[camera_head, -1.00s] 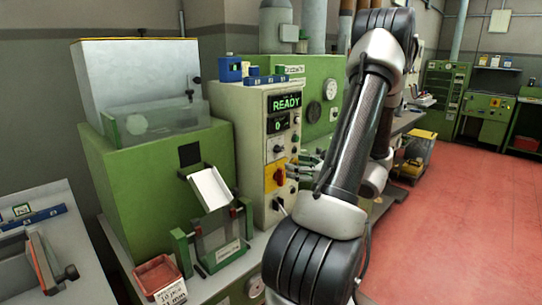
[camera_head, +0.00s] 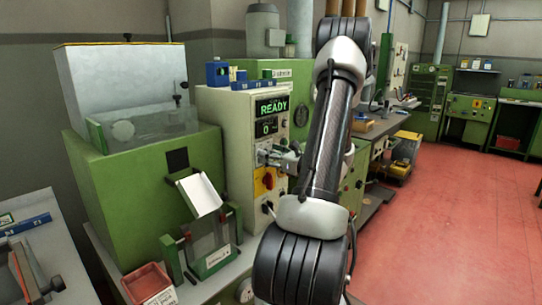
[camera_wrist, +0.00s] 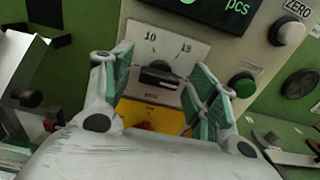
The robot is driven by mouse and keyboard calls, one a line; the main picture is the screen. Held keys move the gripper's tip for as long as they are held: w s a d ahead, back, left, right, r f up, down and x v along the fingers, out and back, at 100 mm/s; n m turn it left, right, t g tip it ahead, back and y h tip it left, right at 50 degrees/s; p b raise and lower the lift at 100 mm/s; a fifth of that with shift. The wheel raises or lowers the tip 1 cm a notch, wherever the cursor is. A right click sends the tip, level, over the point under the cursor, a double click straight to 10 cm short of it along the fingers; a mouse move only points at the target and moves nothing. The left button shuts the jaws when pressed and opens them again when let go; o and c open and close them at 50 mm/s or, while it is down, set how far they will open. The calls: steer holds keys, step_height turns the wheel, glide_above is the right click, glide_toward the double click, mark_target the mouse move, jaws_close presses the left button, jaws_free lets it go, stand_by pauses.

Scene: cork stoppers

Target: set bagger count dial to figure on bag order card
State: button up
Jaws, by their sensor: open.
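The count dial (camera_wrist: 158,76) is a black knob on a white plate marked 10 and 15 in the wrist view. I cannot tell which figure it points to. My gripper (camera_wrist: 163,66) is open, its green-padded fingers on either side of the dial with gaps showing. In the head view my gripper (camera_head: 272,156) is at the cream panel (camera_head: 232,150) and covers the dial. The display (camera_head: 271,114) reads READY and 0. A white card (camera_head: 163,297) by the red tray is cut off at the bottom edge; a second ago it read 10 pcs.
A red and yellow switch (camera_head: 265,181) sits just below the dial. A green bagger with a white chute (camera_head: 198,194) stands left of the panel.

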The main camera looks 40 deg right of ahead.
steer(key=shift+c, duration=0.4)
steer(key=c, duration=0.9)
steer(key=shift+c, duration=0.2)
